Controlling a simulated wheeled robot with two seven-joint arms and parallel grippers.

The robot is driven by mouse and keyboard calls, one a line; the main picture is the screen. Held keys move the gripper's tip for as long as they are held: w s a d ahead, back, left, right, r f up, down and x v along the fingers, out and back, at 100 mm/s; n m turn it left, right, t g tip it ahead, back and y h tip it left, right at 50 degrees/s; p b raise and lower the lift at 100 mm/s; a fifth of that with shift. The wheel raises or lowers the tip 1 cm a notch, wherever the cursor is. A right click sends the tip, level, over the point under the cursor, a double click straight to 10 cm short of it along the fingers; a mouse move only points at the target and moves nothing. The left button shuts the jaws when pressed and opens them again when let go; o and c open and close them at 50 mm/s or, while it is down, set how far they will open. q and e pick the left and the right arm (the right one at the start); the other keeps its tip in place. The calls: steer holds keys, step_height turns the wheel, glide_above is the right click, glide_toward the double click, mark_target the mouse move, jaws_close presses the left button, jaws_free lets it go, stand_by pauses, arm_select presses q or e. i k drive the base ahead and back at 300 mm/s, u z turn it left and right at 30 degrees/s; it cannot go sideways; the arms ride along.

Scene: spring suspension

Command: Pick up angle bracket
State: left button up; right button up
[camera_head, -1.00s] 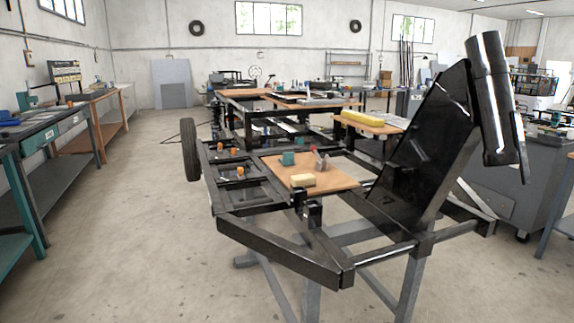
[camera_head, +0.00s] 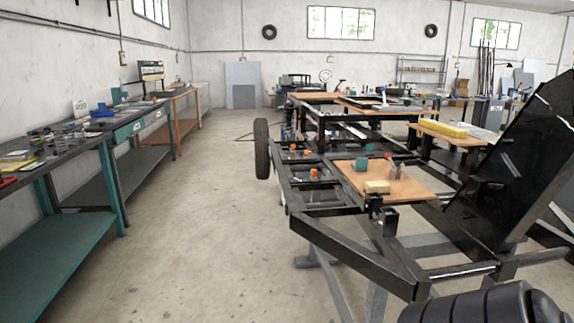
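I cannot make out an angle bracket for sure. Small parts lie on a wooden board (camera_head: 410,183) set on the black metal frame (camera_head: 345,242): a teal block (camera_head: 359,165), a pale yellow block (camera_head: 377,187) and a small grey metal part (camera_head: 396,172) too small to identify. More small tools and parts lie on the left workbench (camera_head: 68,150), also too small to tell apart. Neither of my grippers is in view.
A teal-legged bench with a lower shelf (camera_head: 60,255) runs along the left wall. Open concrete floor (camera_head: 210,230) lies between it and the black frame. A wheel (camera_head: 261,150) stands at the frame's left side. A dark ribbed form (camera_head: 485,305) fills the bottom right.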

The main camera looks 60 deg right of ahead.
mark_target(361, 164)
steer(key=u, duration=0.05)
steer(key=i, duration=1.35)
steer(key=z, duration=2.25)
